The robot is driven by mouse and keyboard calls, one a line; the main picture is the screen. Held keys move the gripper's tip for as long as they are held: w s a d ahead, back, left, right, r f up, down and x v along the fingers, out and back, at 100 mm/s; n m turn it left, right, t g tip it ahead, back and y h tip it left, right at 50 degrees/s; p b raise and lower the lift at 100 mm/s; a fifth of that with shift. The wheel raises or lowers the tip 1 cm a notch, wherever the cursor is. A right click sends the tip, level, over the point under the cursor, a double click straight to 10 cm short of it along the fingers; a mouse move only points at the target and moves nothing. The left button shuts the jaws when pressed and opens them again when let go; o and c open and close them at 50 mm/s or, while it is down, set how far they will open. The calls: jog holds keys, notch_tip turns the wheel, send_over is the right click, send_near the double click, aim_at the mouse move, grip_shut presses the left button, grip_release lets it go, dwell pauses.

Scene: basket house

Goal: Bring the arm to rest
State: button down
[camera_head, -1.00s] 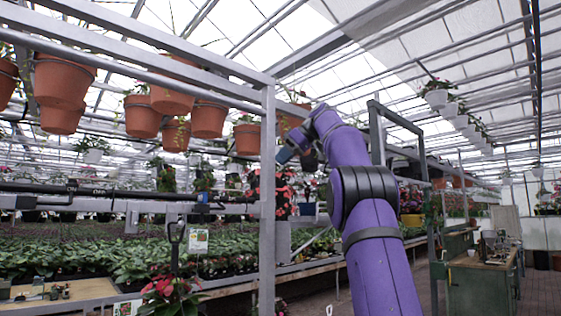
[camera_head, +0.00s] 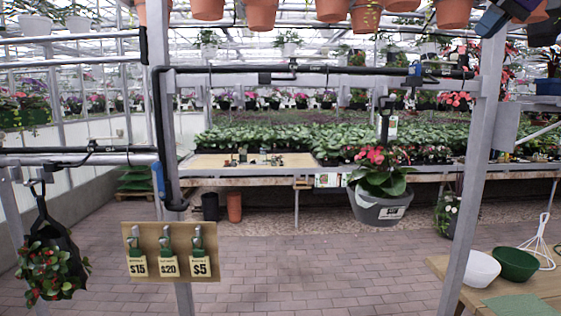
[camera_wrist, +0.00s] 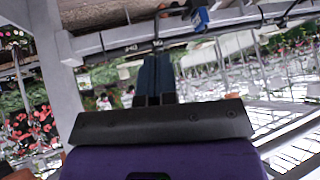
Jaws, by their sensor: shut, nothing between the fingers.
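My gripper (camera_wrist: 156,78) shows in the wrist view, its two dark blue fingers close together with nothing between them. The dark bar and purple wrist fill the lower part of that view. In the head view only the dark blue end of my gripper (camera_head: 494,20) shows at the top right edge, in front of the hanging pots.
Terracotta pots (camera_head: 262,14) hang along the top. A metal post (camera_head: 474,150) and a dark pipe frame (camera_head: 158,90) stand ahead. A grey hanging planter (camera_head: 378,208) and a price board (camera_head: 171,252) are nearby. A wooden table (camera_head: 530,285) with bowls is at lower right. Brick floor is clear between.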

jog(key=s+a+f+m+g+h, duration=0.1)
jog(key=s+a+f+m+h, duration=0.1)
jog(key=s+a+f, duration=1.3)
jog(key=s+a+f+h, duration=0.1)
jog(key=s+f, duration=0.5)
jog(key=f, duration=0.4)
jog(key=s+f, duration=0.7)
jog(key=f, duration=0.2)
jog(key=shift+s+a+f+m+g+h, duration=0.2)
jog(key=shift+a+f+m+g+h, duration=0.1)
jog(key=shift+a+f+m+h, duration=0.1)
